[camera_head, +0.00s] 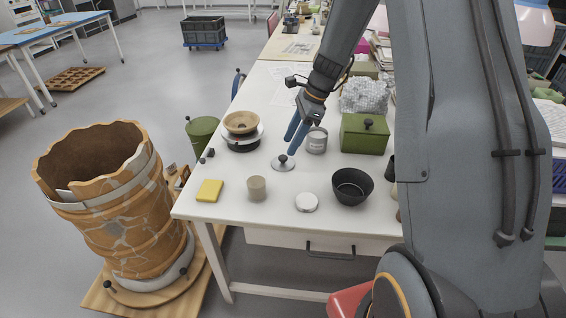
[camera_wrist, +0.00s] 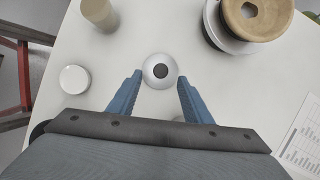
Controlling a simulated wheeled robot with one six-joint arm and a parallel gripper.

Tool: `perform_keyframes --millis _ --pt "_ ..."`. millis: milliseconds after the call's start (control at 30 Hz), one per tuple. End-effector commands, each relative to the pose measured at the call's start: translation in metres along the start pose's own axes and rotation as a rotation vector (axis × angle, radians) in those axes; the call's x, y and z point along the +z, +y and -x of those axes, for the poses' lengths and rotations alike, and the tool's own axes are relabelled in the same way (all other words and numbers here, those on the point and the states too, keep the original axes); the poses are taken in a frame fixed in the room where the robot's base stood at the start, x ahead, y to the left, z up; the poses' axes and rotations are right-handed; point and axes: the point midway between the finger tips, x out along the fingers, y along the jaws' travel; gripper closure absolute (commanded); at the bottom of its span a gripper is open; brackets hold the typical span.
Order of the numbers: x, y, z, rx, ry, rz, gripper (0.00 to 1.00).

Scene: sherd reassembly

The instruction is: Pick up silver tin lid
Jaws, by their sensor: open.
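The silver tin lid (camera_head: 283,163) is a small round disc with a dark knob, lying flat on the white table. In the wrist view the lid (camera_wrist: 160,84) shows between and just beyond my fingertips, its dark knob in its middle. My gripper (camera_head: 292,144) has blue fingers pointing down at the lid. In the wrist view my gripper (camera_wrist: 160,76) is open and empty, one finger to each side of the lid. The fingers seem to be above it, not touching. A grey tin (camera_head: 316,141) stands to the right of my fingers in the head view.
On the white table (camera_head: 228,218) are a wooden bowl-like piece on a turntable (camera_head: 242,133), a yellow block (camera_head: 209,190), a beige cylinder (camera_head: 257,188), a white round lid (camera_head: 306,202), a black bowl (camera_head: 352,186) and a green box (camera_head: 364,133). A large patched vessel (camera_head: 115,215) stands at left.

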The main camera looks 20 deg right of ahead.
Motion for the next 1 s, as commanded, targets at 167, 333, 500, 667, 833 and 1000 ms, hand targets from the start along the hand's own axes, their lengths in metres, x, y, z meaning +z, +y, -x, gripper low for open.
perform_keyframes --millis 167,333,500,667,833,1000 --pt "0.001 0.0 -0.019 0.003 0.0 0.001 0.55" --pt "0.001 -0.001 -0.044 0.002 0.001 0.002 0.55" --pt "0.001 -0.002 -0.056 0.001 0.001 0.002 0.55" --pt "0.001 -0.002 -0.056 -0.001 0.001 0.002 0.55" --pt "0.001 -0.002 -0.056 -0.001 0.001 0.003 0.75" --pt "0.001 -0.002 -0.056 -0.001 0.001 0.003 0.99"
